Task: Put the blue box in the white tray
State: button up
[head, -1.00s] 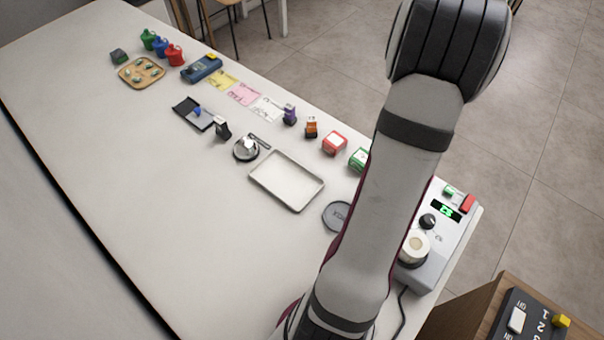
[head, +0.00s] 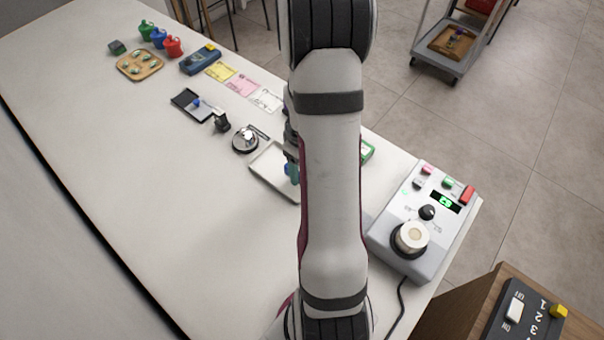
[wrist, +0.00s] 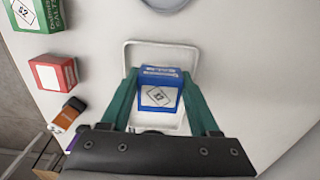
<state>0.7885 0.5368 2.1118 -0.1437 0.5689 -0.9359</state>
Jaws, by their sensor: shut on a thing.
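The blue box (wrist: 160,90) is between the two green fingers of my gripper (wrist: 161,100) in the wrist view, with a white label facing the camera. My gripper is shut on it. The white tray (wrist: 188,48) shows behind and around the box in the wrist view, so the box is over the tray. How high it is above the tray floor I cannot tell. In the head view the tray (head: 262,172) is partly covered by my arm, and a bit of the blue box (head: 287,169) shows over it.
A bell (head: 245,139) is left of the tray in the head view. A machine with a dial (head: 425,225) stands right. The front counter is clear.

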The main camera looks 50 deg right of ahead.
jog(key=shift+f, duration=1.75)
jog(key=shift+f, duration=0.1)
jog(key=o, duration=1.4)
notch_tip(320, 180, up, 12)
jog(key=shift+r, duration=0.2)
jog(key=s+a+r+m, duration=0.1)
jog(key=a+r, duration=0.3)
jog(key=a, duration=0.4)
jog(key=s+a+r+m, duration=0.1)
jog(key=a+r+m, duration=0.15)
jog(key=a, duration=0.65)
jog(key=s+a, duration=0.3)
jog(key=s+a+r+m+y, duration=0.1)
jog(key=s+a, duration=0.2)
jog(key=a, duration=0.1)
jog(key=s+a+r+m, duration=0.1)
jog(key=s+a, duration=0.2)
jog(key=shift+a+y, duration=0.25)
jog(key=shift+y, duration=0.15)
